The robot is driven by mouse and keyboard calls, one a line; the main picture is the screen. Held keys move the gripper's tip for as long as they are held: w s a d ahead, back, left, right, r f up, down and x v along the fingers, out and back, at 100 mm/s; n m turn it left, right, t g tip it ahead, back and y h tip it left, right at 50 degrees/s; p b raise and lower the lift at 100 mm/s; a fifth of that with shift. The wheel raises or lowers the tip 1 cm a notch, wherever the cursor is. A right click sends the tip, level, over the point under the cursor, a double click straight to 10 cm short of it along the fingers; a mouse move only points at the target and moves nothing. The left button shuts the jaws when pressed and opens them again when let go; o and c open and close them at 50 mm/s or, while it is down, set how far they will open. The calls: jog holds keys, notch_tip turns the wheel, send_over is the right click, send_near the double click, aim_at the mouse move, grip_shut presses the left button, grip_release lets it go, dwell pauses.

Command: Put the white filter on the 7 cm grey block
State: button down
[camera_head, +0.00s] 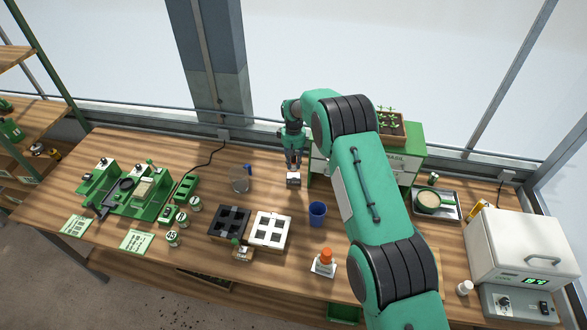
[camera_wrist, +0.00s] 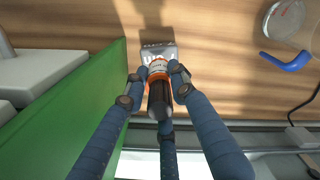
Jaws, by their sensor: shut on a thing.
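My gripper (camera_head: 293,164) is at the back of the bench, pointing down, beside the green drawer cabinet. In the wrist view my gripper (camera_wrist: 157,84) has its blue fingers closed around a small upright thing with a white part, an orange band and a black end (camera_wrist: 160,90). I cannot tell for sure whether this is the white filter. A small pale grey block (camera_head: 293,179) is just below the fingertips; it also shows in the wrist view (camera_wrist: 158,50). Whether the held thing touches the block is hidden.
The green cabinet (camera_head: 405,138) stands close to the right of my gripper. A glass vessel with a blue handle (camera_head: 241,182) is to the left. A blue cup (camera_head: 317,213), a black tray (camera_head: 230,222), a white tray (camera_head: 270,231) and an orange cone-like thing (camera_head: 326,257) stand nearer the front.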

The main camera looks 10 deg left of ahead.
aim_at(294, 168)
jog(key=shift+f, duration=0.1)
jog(key=shift+f+p, duration=0.3)
jog(key=shift+f, duration=1.45)
jog(key=shift+f, duration=0.15)
jog(key=c, duration=1.4)
grip_release()
jog(key=shift+c, duration=0.2)
notch_tip(294, 168, up, 12)
jog(key=shift+r+b, duration=0.15)
jog(key=shift+b, duration=0.75)
